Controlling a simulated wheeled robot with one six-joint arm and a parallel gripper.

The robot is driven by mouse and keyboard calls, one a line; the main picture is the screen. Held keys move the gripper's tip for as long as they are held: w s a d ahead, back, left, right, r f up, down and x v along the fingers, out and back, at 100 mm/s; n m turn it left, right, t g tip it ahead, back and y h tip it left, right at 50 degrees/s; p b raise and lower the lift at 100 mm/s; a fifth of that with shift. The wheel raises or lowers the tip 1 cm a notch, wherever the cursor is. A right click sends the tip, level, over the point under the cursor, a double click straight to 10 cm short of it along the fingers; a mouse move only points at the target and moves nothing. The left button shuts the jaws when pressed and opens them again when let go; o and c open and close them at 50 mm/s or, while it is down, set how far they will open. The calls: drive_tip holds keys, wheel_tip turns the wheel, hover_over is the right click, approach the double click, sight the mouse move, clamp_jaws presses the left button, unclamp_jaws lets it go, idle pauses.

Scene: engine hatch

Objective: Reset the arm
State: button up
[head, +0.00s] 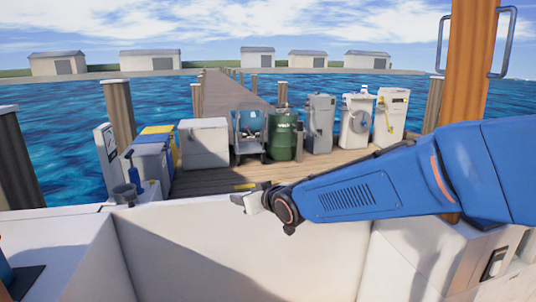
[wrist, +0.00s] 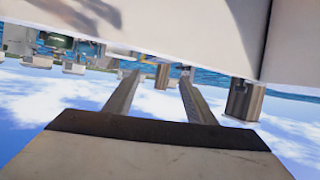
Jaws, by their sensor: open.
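My blue arm reaches in from the right in the head view. My gripper (head: 240,200) is at its left end, in front of the white hull wall and below the dock equipment. In the wrist view the two fingers of my gripper (wrist: 158,82) point away from the camera and stand apart. Nothing shows between them. The wrist view is upside down, with sky below and a white surface above. No engine hatch can be made out for certain in either view.
A white wall (head: 240,255) lies below my arm. A wooden post (head: 467,60) with a metal handle (head: 505,40) stands at the right. On the dock are a white chest (head: 204,145), a green barrel (head: 282,135) and several grey and white cabinets. Open air surrounds my gripper.

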drive_tip(key=s+d+f+m+g+h, duration=0.15)
drive_tip(key=s+d, duration=0.25)
drive_tip(key=d, duration=0.4)
drive_tip(key=s+d+m+h, duration=0.15)
drive_tip(key=s+d, duration=0.25)
drive_tip(key=d, duration=0.4)
drive_tip(key=s+d+m+g+h, duration=0.1)
drive_tip(key=s+d+h, duration=0.15)
drive_tip(key=d, duration=0.45)
drive_tip(key=s+d+f+m+g, duration=0.1)
drive_tip(key=s+d+f, duration=0.1)
drive_tip(key=s+d, duration=0.2)
drive_tip(key=s+d+f+m+g+h, duration=0.1)
drive_tip(key=s+d, duration=0.3)
drive_tip(key=s, duration=0.7)
drive_tip(key=s+d+f+m+g+h, duration=0.1)
drive_tip(key=s+d+f+g, duration=0.1)
drive_tip(key=s, duration=0.6)
drive_tip(key=d+f, duration=0.1)
drive_tip(key=d, duration=0.1)
drive_tip(key=shift+s+d+f, duration=0.15)
drive_tip(key=shift+d+f, duration=0.1)
drive_tip(key=shift+d, duration=0.05)
